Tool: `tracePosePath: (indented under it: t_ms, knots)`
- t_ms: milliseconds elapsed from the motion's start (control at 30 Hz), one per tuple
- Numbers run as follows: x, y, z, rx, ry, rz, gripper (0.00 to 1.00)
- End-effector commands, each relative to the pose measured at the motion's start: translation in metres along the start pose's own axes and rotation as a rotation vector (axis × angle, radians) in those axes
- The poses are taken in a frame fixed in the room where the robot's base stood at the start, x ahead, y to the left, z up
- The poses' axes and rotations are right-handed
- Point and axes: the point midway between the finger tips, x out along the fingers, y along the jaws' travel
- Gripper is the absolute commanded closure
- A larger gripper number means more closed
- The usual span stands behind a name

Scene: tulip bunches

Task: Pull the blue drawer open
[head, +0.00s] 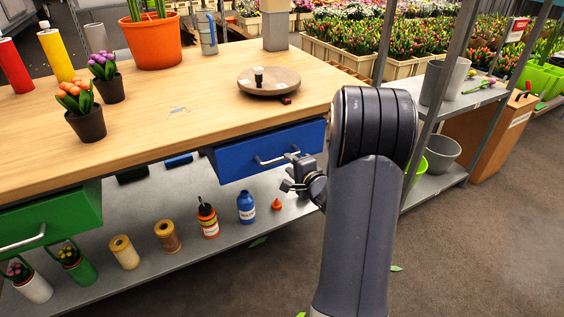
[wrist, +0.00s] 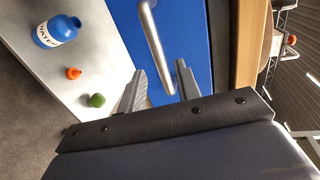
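The blue drawer (head: 240,160) sits under the right part of the wooden tabletop, its front facing me. It carries a silver bar handle (head: 270,161). In the wrist view the blue drawer front (wrist: 190,35) fills the upper middle, with the handle (wrist: 152,35) running down toward my gripper (wrist: 160,68). The fingers are apart, one on each side of the handle's near end; I cannot tell whether either touches it. In the head view my gripper (head: 291,172) is at the handle's right end, partly hidden by my arm.
A green drawer (head: 60,215) is at the left. The grey lower shelf (head: 200,235) holds a blue bottle (head: 246,207), a small orange thing (head: 276,204) and spools. The tabletop (head: 190,100) bears potted tulips and a round turntable (head: 268,82). Floor in front is mostly clear.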

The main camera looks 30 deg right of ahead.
Motion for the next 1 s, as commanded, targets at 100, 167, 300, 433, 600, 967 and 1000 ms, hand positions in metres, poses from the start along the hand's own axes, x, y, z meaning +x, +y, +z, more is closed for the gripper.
tracePosePath:
  t_ms: [100,167,300,433,600,967,1000]
  knots:
    - [0.025,0.003,0.001,-0.003,-0.002,-0.001,0.68]
    - [0.034,0.002,0.001,-0.003,-0.002,-0.001,0.68]
    - [0.05,0.002,0.001,-0.002,0.0,0.0,0.68]
    - [0.057,0.001,0.0,-0.001,0.001,0.0,0.68]
    - [0.058,0.0,0.0,-0.001,0.002,0.0,0.68]
    - [0.058,0.0,0.0,-0.001,0.001,0.0,0.89]
    - [0.057,0.0,0.0,-0.001,0.001,0.0,0.92]
